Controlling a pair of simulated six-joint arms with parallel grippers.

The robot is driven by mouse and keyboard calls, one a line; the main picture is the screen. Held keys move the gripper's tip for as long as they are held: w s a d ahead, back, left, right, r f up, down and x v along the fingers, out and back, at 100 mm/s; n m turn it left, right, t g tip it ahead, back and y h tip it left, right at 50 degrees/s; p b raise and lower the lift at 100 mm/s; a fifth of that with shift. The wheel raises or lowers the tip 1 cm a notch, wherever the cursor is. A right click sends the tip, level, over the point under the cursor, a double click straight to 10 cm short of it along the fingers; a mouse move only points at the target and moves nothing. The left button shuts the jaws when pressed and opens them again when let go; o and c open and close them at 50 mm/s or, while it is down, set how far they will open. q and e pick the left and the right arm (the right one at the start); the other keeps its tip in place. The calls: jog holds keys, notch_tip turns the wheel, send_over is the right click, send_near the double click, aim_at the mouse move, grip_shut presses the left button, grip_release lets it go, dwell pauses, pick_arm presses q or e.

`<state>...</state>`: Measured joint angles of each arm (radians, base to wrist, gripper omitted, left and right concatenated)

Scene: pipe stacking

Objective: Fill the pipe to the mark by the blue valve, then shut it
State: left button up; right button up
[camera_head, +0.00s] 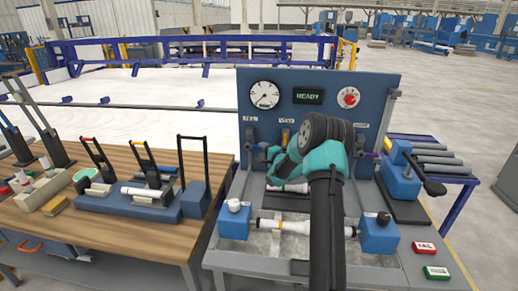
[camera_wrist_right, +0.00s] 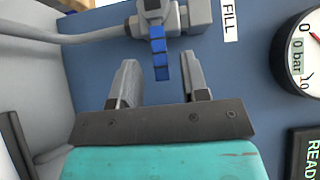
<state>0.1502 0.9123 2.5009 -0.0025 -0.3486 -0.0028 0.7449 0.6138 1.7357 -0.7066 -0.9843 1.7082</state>
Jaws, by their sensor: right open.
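A valve with a blue handle (camera_wrist_right: 158,55) sits on the blue panel beside the FILL label (camera_wrist_right: 229,18) in the right wrist view. In the head view my right gripper (camera_head: 268,157) is near the panel's left side. A white pipe (camera_head: 285,228) lies level between two blue end blocks. The round gauge (camera_head: 264,94) also shows in the wrist view (camera_wrist_right: 303,52), reading 0 bar. A fill mark cannot be made out. My left gripper is not in view.
The panel (camera_head: 386,100) carries a READY display (camera_head: 308,97) and a red knob (camera_head: 348,97). A blue clamp with a black lever (camera_head: 402,180) stands right. A wooden bench (camera_head: 130,235) with levered fixtures stands left.

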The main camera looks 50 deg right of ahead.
aim_at(254, 147)
jog(key=shift+w+d, duration=0.15)
jog(key=shift+w, duration=0.7)
jog(key=shift+w+d, duration=0.1)
jog(key=shift+w, duration=0.7)
grip_shut()
